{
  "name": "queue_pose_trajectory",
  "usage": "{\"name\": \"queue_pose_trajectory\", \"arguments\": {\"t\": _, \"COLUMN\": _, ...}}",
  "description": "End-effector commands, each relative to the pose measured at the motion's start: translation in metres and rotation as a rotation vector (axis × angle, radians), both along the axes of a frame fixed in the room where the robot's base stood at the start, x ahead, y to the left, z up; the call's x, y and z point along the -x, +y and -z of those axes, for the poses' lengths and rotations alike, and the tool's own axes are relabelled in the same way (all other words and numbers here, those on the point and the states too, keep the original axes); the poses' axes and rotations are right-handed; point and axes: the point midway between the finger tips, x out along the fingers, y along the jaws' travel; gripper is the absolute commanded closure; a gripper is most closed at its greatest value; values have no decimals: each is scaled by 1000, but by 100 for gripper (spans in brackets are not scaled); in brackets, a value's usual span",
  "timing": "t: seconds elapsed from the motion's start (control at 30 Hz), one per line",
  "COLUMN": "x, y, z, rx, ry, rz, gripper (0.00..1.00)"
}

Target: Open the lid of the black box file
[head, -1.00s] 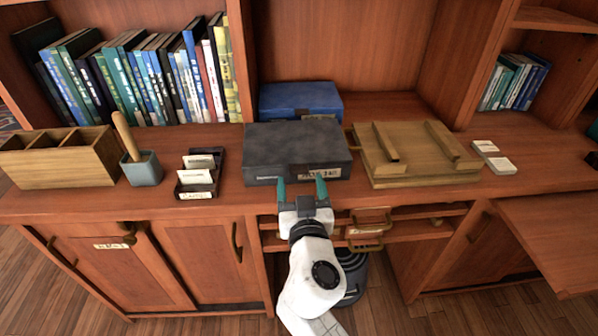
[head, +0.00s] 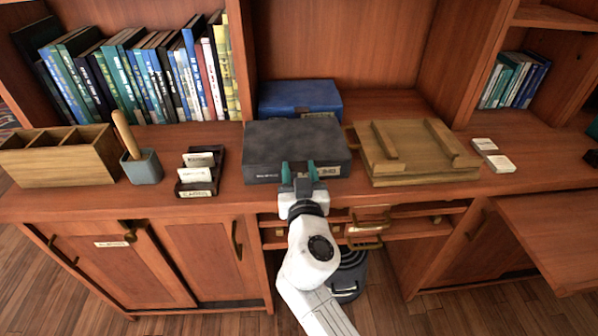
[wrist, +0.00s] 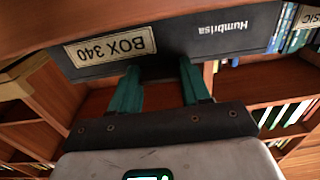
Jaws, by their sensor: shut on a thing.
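The black box file (head: 285,138) lies flat on the desk top, its lid down. In the wrist view my gripper (wrist: 160,70) is shut on a small dark part at the box's front edge. The exact grip is partly hidden by the fingers.
A blue box (head: 300,99) stands right behind the black one. A wooden board with two bars (head: 415,160) lies close at its right. A card holder (head: 200,172) and a pen cup (head: 142,168) stand at the left. Open shelf space rises above.

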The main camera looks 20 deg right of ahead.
Motion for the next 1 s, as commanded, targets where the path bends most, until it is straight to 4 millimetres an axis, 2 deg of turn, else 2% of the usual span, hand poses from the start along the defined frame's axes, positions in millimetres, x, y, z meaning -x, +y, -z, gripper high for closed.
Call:
{"name": "queue_pose_trajectory", "arguments": {"t": 0.07, "x": 0, "y": 0, "z": 0, "rx": 0, "ry": 0, "rz": 0, "gripper": 67}}
{"name": "queue_pose_trajectory", "arguments": {"t": 0.4, "x": 0, "y": 0, "z": 0, "rx": 0, "ry": 0, "rz": 0, "gripper": 99}}
{"name": "queue_pose_trajectory", "arguments": {"t": 0.73, "x": 0, "y": 0, "z": -4, "rx": -4, "ry": 8, "rz": 0, "gripper": 100}}
{"name": "queue_pose_trajectory", "arguments": {"t": 1.0, "x": -3, "y": 0, "z": -23, "rx": -20, "ry": 64, "rz": 0, "gripper": 100}}
